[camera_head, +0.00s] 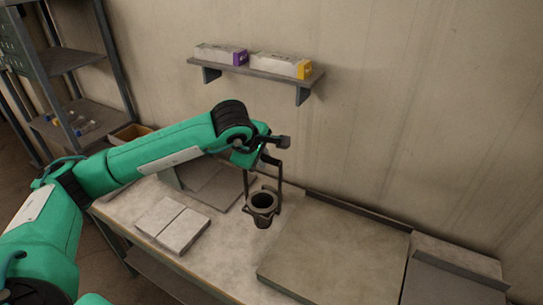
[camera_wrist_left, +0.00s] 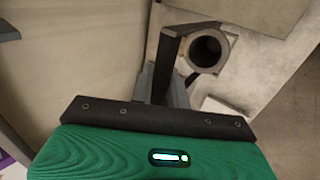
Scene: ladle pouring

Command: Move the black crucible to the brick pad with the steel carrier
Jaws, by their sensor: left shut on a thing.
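My left gripper (camera_head: 268,151) is shut on the steel carrier (camera_head: 280,180), whose two dark uprights hang down from it. The black crucible (camera_head: 263,200) sits upright in the lower end of the carrier, its open mouth facing up. In the left wrist view the crucible (camera_wrist_left: 207,49) shows as a dark round opening beside the carrier's bar (camera_wrist_left: 170,62). Two pale flat blocks, which look like the brick pad (camera_head: 173,226), lie on the table left of the crucible. Whether the crucible touches the table is hard to tell. My right gripper is not in view.
A large flat slab (camera_head: 335,247) covers the table right of the crucible. A grey tray (camera_head: 215,187) lies behind the pale blocks, near the wall. A wall shelf (camera_head: 262,73) with two boxes hangs above. A metal rack (camera_head: 75,62) stands at far left.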

